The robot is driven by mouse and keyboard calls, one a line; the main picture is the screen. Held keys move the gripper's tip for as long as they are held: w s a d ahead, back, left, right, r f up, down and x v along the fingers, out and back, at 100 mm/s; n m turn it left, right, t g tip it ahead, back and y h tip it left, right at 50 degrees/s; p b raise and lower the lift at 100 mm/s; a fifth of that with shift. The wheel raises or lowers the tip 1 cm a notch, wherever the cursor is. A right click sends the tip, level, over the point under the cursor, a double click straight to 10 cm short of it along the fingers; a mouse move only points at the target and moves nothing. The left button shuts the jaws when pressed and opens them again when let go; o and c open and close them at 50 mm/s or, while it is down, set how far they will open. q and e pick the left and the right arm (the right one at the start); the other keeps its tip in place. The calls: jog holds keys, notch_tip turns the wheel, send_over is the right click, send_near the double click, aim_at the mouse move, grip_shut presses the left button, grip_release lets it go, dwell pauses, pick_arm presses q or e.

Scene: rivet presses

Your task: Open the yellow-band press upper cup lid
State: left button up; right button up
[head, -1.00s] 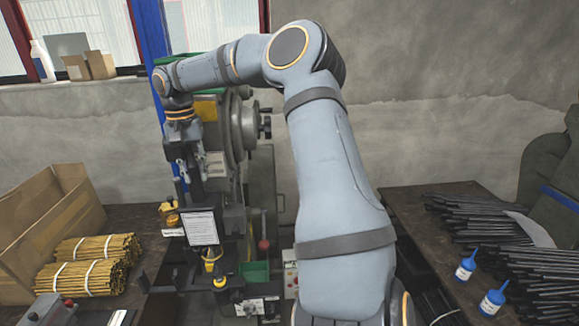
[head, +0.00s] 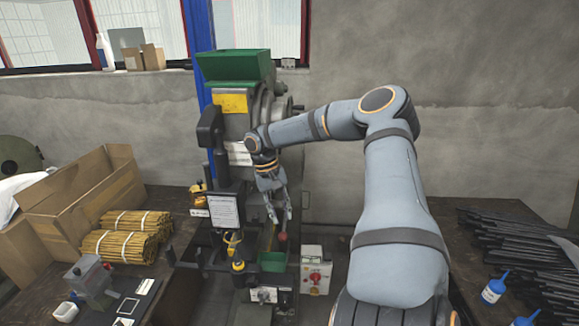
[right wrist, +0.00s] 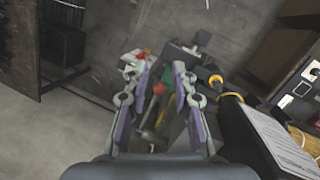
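The press (head: 228,130) stands in the middle of the head view, with a yellow plate (head: 231,103) on its upper body and a green open-topped bin (head: 236,66) on top. I cannot make out a separate upper cup lid. Yellow-ringed parts (head: 238,266) show low on its front; yellow rings (right wrist: 216,80) also show in the right wrist view. My right gripper (head: 281,219) points down in front of the press's right side. Its fingers are apart with nothing between them; it also shows in the right wrist view (right wrist: 164,66). My left gripper is out of view.
A white sign (head: 224,211) stands at the press's front. A small green tray (head: 272,262), a red knob (head: 282,237) and a control box (head: 316,272) are near the gripper. Bundled yellow rods (head: 120,246) and a cardboard box (head: 85,200) lie left; dark rods (head: 530,275) lie right.

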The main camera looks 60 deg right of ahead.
jog(key=shift+n, duration=0.4)
jog(key=s+f, duration=0.2)
jog(key=f, duration=0.1)
jog(key=shift+s+f, duration=0.1)
jog(key=shift+s, duration=0.1)
jog(key=shift+c, duration=0.2)
